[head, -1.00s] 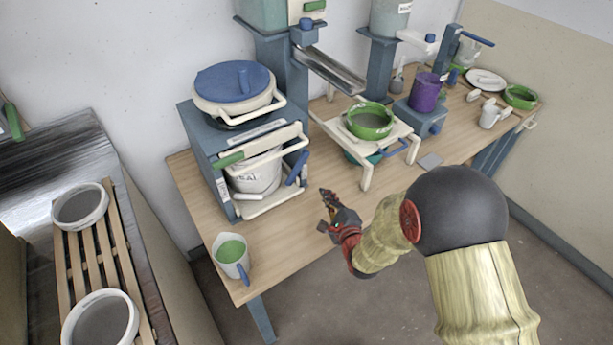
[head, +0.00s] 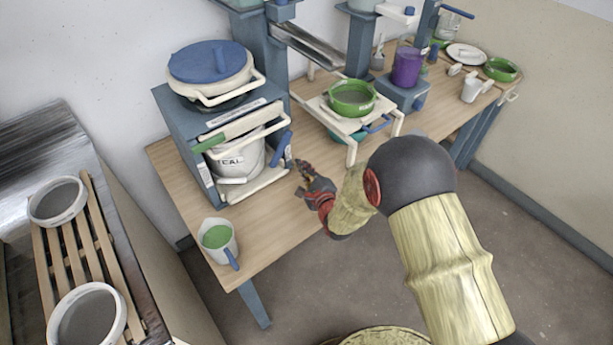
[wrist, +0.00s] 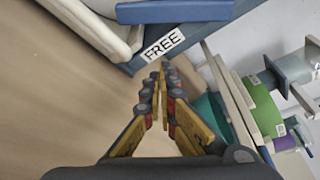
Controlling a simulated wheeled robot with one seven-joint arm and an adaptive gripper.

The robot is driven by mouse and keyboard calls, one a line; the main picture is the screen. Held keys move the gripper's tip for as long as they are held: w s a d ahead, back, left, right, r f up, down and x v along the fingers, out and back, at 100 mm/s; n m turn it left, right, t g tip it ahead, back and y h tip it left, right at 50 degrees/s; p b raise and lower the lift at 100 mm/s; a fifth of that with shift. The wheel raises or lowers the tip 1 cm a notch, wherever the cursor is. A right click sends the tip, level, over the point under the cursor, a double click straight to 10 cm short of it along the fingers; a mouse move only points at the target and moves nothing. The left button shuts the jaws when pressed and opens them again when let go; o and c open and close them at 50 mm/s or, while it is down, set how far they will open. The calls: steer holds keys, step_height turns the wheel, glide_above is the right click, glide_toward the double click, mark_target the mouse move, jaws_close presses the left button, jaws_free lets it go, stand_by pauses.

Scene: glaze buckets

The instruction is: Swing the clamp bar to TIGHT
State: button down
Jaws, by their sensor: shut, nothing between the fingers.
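The bar I take for the clamp bar is a short blue lever (head: 281,149) at the right front of the blue-grey press frame (head: 180,130). It slants beside the white bucket (head: 238,160), whose lettering is partly hidden. In the wrist view a blue bar (wrist: 175,10) crosses the top, near a white label reading FREE (wrist: 163,45). No TIGHT label is readable. My gripper (head: 302,166) is shut and empty, just right of the lever and apart from it. In the wrist view its fingertips (wrist: 163,66) meet just below the FREE label.
A blue-lidded pot (head: 210,62) sits on top. A cream stand (head: 333,122) with a green bowl (head: 351,97) is to the right. Bare tabletop lies between.

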mark_target(281, 149)
steer(key=x, duration=0.3)
steer(key=shift+b, duration=0.4)
steer(key=shift+s+a+r+b, duration=0.15)
steer(key=shift+s+a+r, duration=0.2)
steer(key=shift+a+r, duration=0.15)
steer(key=shift+s+a+r+b, duration=0.15)
steer(key=shift+s+a+r, duration=0.2)
steer(key=shift+a, duration=0.2)
steer(key=shift+s+a+r, duration=0.2)
steer(key=shift+a+r, duration=0.15)
